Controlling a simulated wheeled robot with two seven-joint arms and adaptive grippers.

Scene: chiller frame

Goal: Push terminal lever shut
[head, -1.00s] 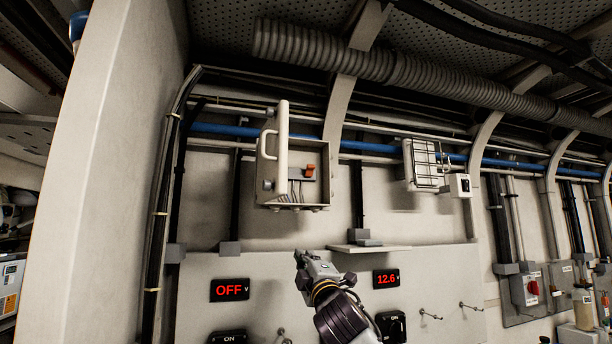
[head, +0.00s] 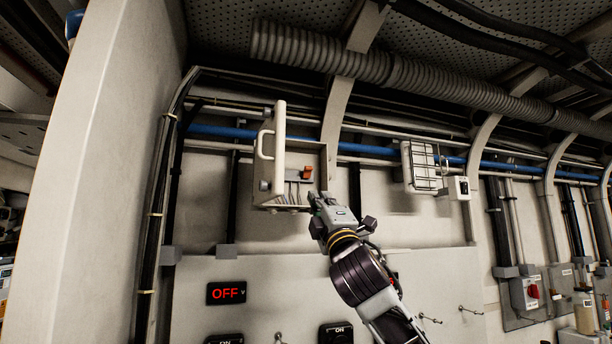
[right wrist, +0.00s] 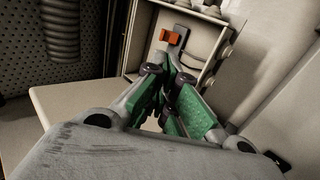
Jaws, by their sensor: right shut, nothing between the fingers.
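An open wall box (head: 318,160) hangs on the wall in the head view, its door (head: 280,150) with a handle swung out at its left side. Inside it, an orange terminal lever (head: 307,172) sits on a grey block with wires below. The lever (right wrist: 171,38) also shows in the right wrist view, ahead of the fingers. My right gripper (head: 314,196) is shut and empty, just below and right of the lever, apart from it. In the right wrist view its green-padded fingers (right wrist: 170,75) point at the box. My left gripper is not in view.
A red OFF display (head: 226,293) is on the panel below. The open door bounds the left side of the wall box. Hooks (head: 470,310) stick out lower right.

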